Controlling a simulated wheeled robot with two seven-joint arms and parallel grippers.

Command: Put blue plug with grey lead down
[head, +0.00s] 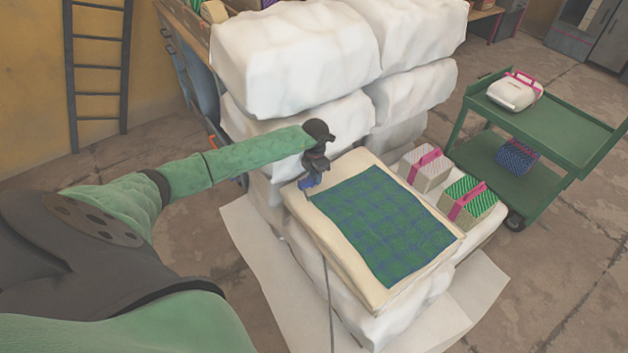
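A small blue plug (306,183) shows at the tip of my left gripper (311,175), at the left corner of the cream pad with the green-blue checked panel. The gripper's fingers are small and dark here, and they appear closed around the plug. A thin grey lead (329,290) hangs down the front side of the pad toward the floor. Whether the plug touches the pad's top cannot be told. My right gripper is not in view.
The cream pad (448,258) with its checked panel (385,225) lies on white wrapped bales (295,50). Two strapped boxes (425,168) (467,200) stand right of it. A green trolley (565,135) carries a white case (515,92). A ladder (97,70) leans on the left wall.

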